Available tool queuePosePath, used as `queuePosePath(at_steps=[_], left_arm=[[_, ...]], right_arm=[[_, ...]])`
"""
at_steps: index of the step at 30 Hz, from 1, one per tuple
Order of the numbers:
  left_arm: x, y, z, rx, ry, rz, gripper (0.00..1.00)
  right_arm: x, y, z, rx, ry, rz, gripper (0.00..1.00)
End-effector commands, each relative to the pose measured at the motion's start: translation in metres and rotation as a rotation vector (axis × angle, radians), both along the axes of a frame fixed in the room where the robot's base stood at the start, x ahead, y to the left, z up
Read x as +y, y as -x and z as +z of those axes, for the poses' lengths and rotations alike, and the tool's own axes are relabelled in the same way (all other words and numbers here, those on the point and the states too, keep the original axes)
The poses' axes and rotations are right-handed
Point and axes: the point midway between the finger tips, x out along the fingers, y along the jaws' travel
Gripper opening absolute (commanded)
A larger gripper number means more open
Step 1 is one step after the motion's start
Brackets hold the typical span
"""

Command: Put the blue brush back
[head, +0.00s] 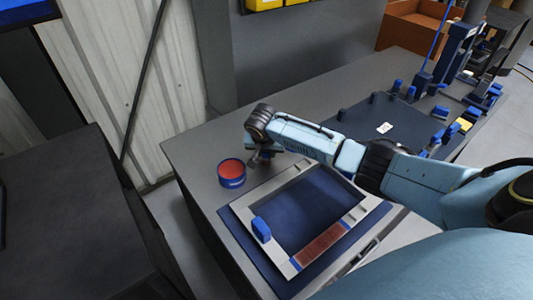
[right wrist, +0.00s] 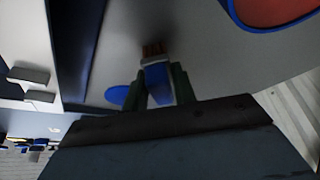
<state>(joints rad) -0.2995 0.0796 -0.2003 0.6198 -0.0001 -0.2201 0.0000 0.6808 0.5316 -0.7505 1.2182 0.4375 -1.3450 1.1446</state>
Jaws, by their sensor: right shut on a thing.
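In the right wrist view, a blue brush (right wrist: 158,78) with reddish-brown bristles (right wrist: 152,48) sits between the two fingers of my right gripper (right wrist: 160,88). The gripper is shut on it, bristles pointing away from the palm. In the head view my right gripper (head: 260,157) is over the grey bench, just right of a round blue tub with a red inside (head: 231,172). The brush cannot be made out there. The tub also shows at the wrist view's top right (right wrist: 275,10). My left gripper is not in view.
A pale frame (head: 246,207) around a dark blue panel lies on a blue mat on the bench (head: 195,150). A blue block (head: 261,229) and a reddish-brown strip (head: 320,245) are on it. A dark mat with several blue fixtures (head: 385,128) lies farther right. A rounded blue shape (right wrist: 118,95) is unclear.

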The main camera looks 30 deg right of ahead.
Motion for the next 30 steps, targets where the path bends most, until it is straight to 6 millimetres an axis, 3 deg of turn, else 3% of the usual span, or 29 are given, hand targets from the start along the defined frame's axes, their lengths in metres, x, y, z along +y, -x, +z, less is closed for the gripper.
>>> queuePosePath(at_steps=[11,12,17,25,30], left_arm=[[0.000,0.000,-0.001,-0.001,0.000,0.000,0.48],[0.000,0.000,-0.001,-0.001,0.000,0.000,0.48],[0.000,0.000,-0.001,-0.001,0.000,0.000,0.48],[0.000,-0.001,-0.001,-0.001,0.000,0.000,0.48],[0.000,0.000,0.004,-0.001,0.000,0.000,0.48]], right_arm=[[0.001,0.000,-0.006,-0.001,-0.002,0.000,0.08],[0.001,0.000,-0.006,-0.001,-0.002,0.000,0.29],[0.000,0.000,-0.006,-0.001,-0.002,0.000,0.48],[0.000,-0.001,-0.005,-0.002,-0.001,0.000,0.48],[0.003,0.002,0.009,-0.003,-0.002,0.002,0.48]])
